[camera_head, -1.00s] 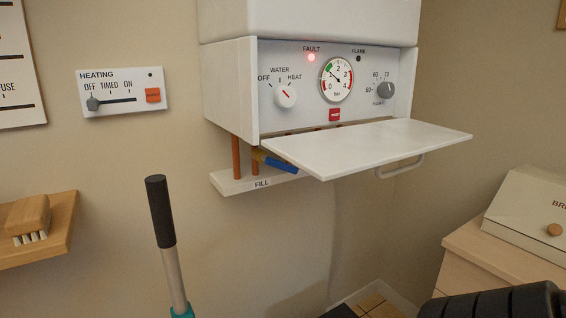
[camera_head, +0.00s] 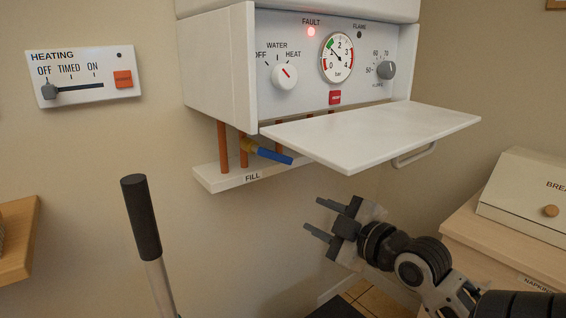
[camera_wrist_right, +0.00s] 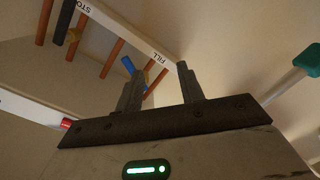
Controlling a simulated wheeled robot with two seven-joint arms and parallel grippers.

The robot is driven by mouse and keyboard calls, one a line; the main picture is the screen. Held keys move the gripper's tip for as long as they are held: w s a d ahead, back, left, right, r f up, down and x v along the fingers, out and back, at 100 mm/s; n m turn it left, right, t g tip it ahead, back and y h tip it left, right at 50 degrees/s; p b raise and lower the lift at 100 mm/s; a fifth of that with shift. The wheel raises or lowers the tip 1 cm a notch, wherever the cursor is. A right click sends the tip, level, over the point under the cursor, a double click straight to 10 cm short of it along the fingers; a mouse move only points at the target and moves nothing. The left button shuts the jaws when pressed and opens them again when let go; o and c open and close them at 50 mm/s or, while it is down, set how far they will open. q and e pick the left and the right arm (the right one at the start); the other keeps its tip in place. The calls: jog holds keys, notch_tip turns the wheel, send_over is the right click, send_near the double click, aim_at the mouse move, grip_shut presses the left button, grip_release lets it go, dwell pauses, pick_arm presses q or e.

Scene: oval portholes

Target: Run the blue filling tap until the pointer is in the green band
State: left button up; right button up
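The blue filling tap (camera_head: 274,156) has a blue lever on a brass body, under the boiler by the FILL strip (camera_head: 232,180). The lever slants down to the right. The round pressure gauge (camera_head: 338,57) on the boiler front has a green band at upper left and red bands at the sides. Its pointer leans up and left, but I cannot tell exactly where it ends. My right gripper (camera_head: 316,215) is open and empty, below and right of the tap. In the right wrist view, the tap (camera_wrist_right: 128,66) lies beyond the open fingers (camera_wrist_right: 159,70). My left gripper is out of view.
The white flap (camera_head: 375,133) juts out under the boiler panel, above my right gripper. Copper pipes (camera_head: 222,145) stand beside the tap. A black-gripped pole (camera_head: 141,215) stands at front left. A cabinet with a bread box (camera_head: 525,195) is at right. The red FAULT light (camera_head: 311,32) is lit.

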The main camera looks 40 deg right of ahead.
aim_at(283, 160)
notch_tip(283, 160, up, 7)
jog(key=s+d+n+t, duration=0.1)
jog(key=d+n, duration=0.1)
jog(key=w+p, duration=0.1)
jog(key=w, duration=0.4)
jog(key=w+d+p, duration=0.1)
jog(key=w, duration=0.9)
jog(key=shift+w+d+f+p, duration=0.15)
jog(key=shift+f+p, duration=0.05)
jog(key=shift+p, duration=0.2)
grip_shut()
